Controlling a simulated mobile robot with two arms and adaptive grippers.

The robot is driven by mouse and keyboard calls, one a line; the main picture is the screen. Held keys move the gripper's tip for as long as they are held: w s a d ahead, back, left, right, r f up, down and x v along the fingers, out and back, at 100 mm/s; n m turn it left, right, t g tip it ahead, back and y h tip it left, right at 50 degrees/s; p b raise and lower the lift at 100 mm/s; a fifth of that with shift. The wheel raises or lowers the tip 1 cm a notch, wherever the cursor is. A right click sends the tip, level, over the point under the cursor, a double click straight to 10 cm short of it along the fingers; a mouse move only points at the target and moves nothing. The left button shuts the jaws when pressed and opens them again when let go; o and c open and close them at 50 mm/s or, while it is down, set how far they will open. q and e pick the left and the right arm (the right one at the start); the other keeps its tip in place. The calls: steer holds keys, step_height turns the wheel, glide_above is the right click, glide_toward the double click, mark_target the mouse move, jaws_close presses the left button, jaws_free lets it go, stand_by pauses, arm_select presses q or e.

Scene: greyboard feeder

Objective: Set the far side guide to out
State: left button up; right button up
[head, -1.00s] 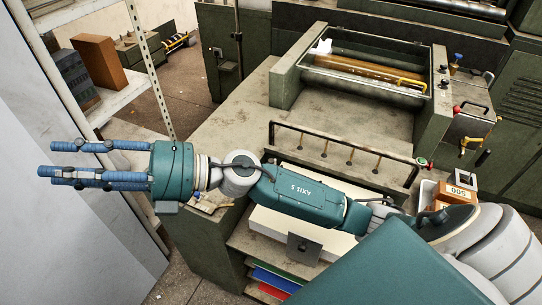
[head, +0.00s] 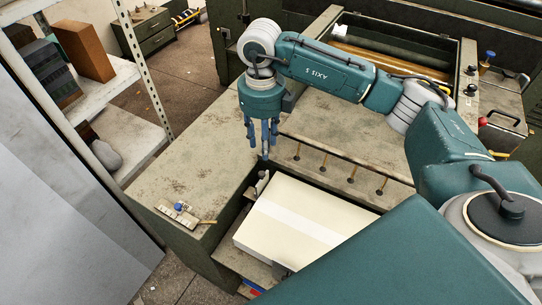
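The cream paper stack (head: 305,225) lies in the recess of the feeder bench. A small grey piece (head: 262,182), which looks like the far side guide, stands at the stack's far left corner. Its setting cannot be read. A dark plate (head: 281,269), perhaps the near side guide, is at the stack's front edge, partly hidden by my body. My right gripper (head: 263,145) points down with its blue fingers apart and empty. Its fingertips are just above the small grey piece in the picture; I cannot tell whether they touch. My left gripper is not in view.
A rail with several brass pins (head: 327,167) runs along the recess's far side. A small fitting with a yellow-tipped lever (head: 183,211) sits on the bench's left corner. The worn bench top (head: 205,150) is otherwise clear there. A shelf rack (head: 115,85) stands at left.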

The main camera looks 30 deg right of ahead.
mark_target(261, 173)
steer(key=f, duration=0.1)
steer(key=s+a+f+p, duration=0.1)
steer(key=f, duration=0.1)
steer(key=a+f+p, duration=0.1)
steer(key=shift+s+f, duration=0.15)
steer(key=shift+f, duration=0.2)
steer(key=f, duration=0.2)
steer(key=f+p, duration=0.1)
steer(key=shift+w+d+f, duration=0.1)
steer(key=shift+w+d, duration=0.15)
steer(key=shift+d, duration=0.05)
steer(key=shift+f+p, duration=0.3)
steer(key=shift+f, duration=0.7)
steer(key=c, duration=0.8)
jaws_close()
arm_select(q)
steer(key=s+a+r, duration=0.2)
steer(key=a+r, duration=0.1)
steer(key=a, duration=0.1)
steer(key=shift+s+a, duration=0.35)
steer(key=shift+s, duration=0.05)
